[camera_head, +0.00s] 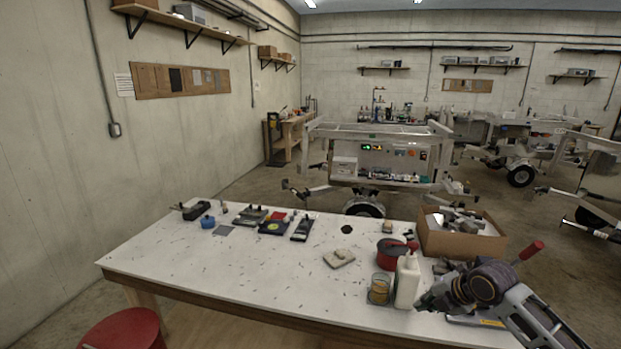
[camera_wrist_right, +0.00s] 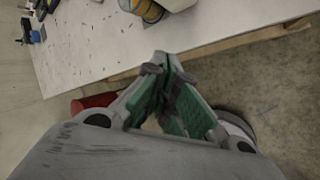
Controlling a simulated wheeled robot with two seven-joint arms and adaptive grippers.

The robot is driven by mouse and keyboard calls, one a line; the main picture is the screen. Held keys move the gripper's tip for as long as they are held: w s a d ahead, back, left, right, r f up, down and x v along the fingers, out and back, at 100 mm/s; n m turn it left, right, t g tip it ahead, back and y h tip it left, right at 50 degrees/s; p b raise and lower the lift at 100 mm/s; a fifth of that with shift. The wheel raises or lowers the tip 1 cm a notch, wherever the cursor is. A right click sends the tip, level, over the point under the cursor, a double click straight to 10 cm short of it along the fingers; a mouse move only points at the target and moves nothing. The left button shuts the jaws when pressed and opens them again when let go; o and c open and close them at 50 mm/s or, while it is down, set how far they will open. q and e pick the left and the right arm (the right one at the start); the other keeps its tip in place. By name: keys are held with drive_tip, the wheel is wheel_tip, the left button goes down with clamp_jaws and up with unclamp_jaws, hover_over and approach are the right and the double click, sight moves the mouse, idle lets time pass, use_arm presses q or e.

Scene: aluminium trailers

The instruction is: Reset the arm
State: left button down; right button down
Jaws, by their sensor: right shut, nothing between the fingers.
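My right arm comes in from the lower right in the head view. Its gripper (camera_head: 432,299) is at the right front part of the white table (camera_head: 190,262), close to a white bottle (camera_head: 407,280). In the right wrist view, my right gripper (camera_wrist_right: 160,68) has its green-padded fingers together with nothing between them. It points toward the table's front edge. My left gripper is not in the head view.
A glass jar (camera_head: 380,288), a red round container (camera_head: 391,251) and a cardboard box (camera_head: 462,236) stand near my right gripper. Small devices (camera_head: 272,226) lie at the back. A red stool (camera_head: 122,330) is at the front left. Trailers (camera_head: 380,155) stand behind the table.

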drive_tip(key=s+a+f+m+g+h, duration=0.1)
drive_tip(key=s+a+f+m, duration=0.5)
drive_tip(key=s, duration=0.3)
drive_tip(key=s+a+f+m+g, duration=0.1)
drive_tip(key=s+a+f+m, duration=0.3)
drive_tip(key=s+f+m, duration=0.3)
drive_tip(key=s+d+m+h, duration=0.1)
drive_tip(key=s+m+h, duration=0.1)
drive_tip(key=s+m, duration=0.9)
drive_tip(key=s+f+g, duration=0.2)
drive_tip(key=s+f, duration=0.1)
drive_tip(key=f, duration=3.1)
drive_tip(key=s+d+f, duration=0.2)
drive_tip(key=s+f, duration=0.7)
drive_tip(key=s, duration=0.2)
drive_tip(key=s+d+f+g, duration=0.1)
drive_tip(key=s+d+f, duration=0.1)
drive_tip(key=s+f, duration=0.8)
drive_tip(key=shift+s+f+n, duration=0.15)
drive_tip(key=shift+s+n, duration=0.15)
drive_tip(key=shift+s, duration=0.35)
